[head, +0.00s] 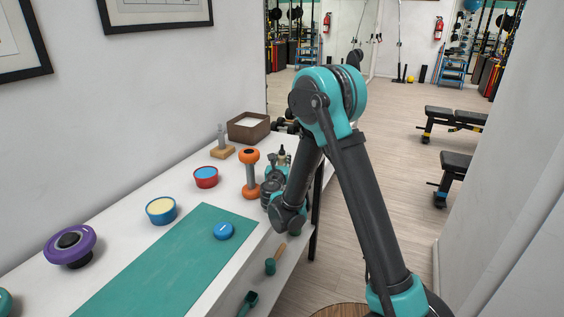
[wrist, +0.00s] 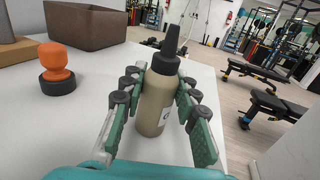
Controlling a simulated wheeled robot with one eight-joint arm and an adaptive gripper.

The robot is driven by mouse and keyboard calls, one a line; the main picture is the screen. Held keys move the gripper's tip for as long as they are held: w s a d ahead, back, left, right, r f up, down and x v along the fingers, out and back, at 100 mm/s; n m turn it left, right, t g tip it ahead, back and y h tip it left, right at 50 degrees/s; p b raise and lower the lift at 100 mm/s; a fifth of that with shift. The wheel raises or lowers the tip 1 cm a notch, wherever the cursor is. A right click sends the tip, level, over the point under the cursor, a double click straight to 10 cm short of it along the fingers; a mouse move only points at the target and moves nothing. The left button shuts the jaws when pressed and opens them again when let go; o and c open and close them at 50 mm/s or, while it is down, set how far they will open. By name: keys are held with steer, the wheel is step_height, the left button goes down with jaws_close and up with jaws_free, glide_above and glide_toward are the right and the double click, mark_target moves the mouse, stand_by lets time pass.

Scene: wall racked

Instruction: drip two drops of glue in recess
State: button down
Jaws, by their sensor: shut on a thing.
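My gripper (wrist: 157,88) is shut on the sides of a tan glue bottle (wrist: 152,105) with a black pointed nozzle. The bottle is upright with its nozzle up, at the right edge of the white table. I cannot tell whether its base touches the table. In the head view my gripper (head: 276,173) is partly hidden by my arm, and only the bottle's dark top (head: 282,154) shows clearly. A blue disc (head: 223,231) with a small pale mark lies on the teal mat (head: 150,267); I cannot tell whether that mark is the recess.
Near the gripper stand an orange-and-black piece (head: 249,172), a brown box (head: 248,129) and a wooden block with a grey post (head: 222,146). A red bowl (head: 206,177), a blue bowl (head: 161,210) and a purple round thing (head: 70,245) line the wall side. A lower shelf holds tools.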

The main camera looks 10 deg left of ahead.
steer(key=shift+r, duration=0.15)
step_height(320, 180, up, 20)
stand_by(0.6)
